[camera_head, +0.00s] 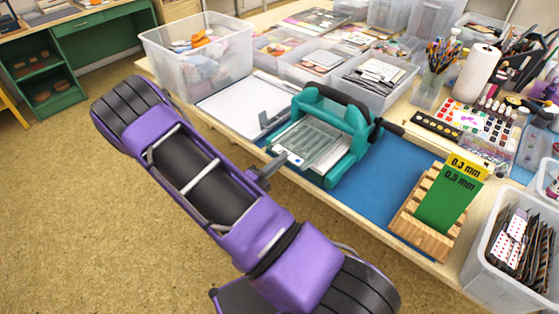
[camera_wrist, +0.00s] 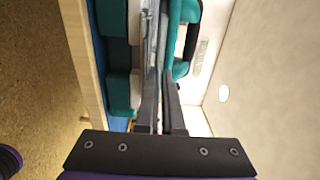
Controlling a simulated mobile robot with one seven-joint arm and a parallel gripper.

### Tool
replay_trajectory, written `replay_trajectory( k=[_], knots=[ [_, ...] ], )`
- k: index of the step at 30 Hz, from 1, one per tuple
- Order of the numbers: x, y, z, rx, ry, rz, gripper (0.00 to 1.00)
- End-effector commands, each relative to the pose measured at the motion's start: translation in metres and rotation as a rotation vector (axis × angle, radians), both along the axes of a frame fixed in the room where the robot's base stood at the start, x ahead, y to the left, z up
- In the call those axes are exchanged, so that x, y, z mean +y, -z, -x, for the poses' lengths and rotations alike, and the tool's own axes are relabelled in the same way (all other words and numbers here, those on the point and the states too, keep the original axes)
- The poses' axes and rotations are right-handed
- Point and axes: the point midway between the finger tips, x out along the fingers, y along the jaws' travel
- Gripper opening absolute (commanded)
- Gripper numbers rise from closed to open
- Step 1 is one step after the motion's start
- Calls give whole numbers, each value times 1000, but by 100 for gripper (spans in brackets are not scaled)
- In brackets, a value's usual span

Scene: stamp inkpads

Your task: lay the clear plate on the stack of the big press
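The big press (camera_head: 357,118) is teal with a dark handle and stands on the blue mat. In its bed lies a stack of pale sheets (camera_head: 334,158). The clear plate (camera_head: 308,139), greyish and see-through, is over the stack at the press's front left. My gripper (camera_head: 272,172) is at the plate's near left edge. In the wrist view its two dark fingers (camera_wrist: 164,88) are close together on the thin plate edge (camera_wrist: 161,45), seen edge-on beside the teal press (camera_wrist: 181,30). Whether the plate touches the stack I cannot tell.
A wooden rack (camera_head: 428,232) with green and yellow thickness cards stands right of the press on the blue mat (camera_head: 376,188). A white board (camera_head: 243,104) lies to the left. Clear bins (camera_head: 198,62) stand behind. The table's front edge is close to my arm.

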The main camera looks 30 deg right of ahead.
Motion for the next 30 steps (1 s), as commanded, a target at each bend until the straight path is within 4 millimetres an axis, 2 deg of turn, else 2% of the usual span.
replay_trajectory(
  k=[9, 30],
  knots=[
    [-2, 9, -1, 0, 0, 2, 0],
    [-2, 8, 0, -1, 1, 2, 0]
  ],
)
